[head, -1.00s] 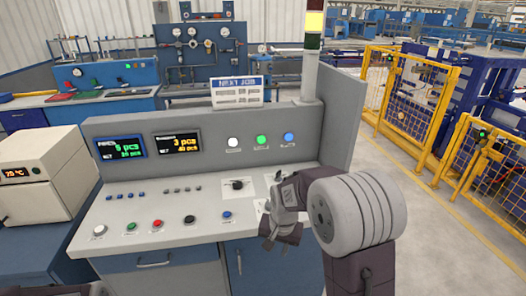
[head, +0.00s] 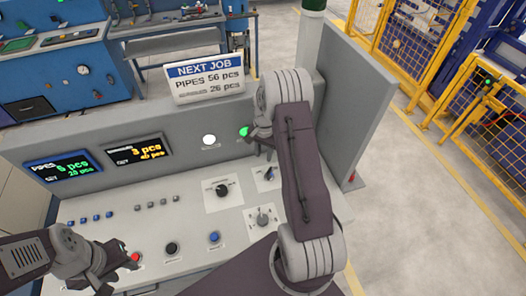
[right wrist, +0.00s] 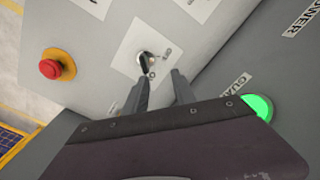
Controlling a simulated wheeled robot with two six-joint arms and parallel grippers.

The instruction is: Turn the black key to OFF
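The black key (right wrist: 146,62) sits in a round metal lock on a white label plate in the right wrist view. Small lettering stands beside the lock, with OFF hard to read. In the head view the key (head: 268,174) is small and dark on the console's sloped top. My right gripper (right wrist: 160,82) is open, its two fingers apart and pointing toward the key, with nothing between them. In the head view my right gripper (head: 264,152) is above and behind the key, partly hidden by its arm. My left gripper (head: 112,272) appears open and empty above the console's front left.
A black rotary knob (head: 222,189) and a silver selector (head: 263,216) sit near the key. A red emergency button (right wrist: 51,69) is on the same top. The upright panel carries a green lamp (right wrist: 257,107). Red (head: 134,258), black (head: 171,248) and blue (head: 214,237) buttons line the front.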

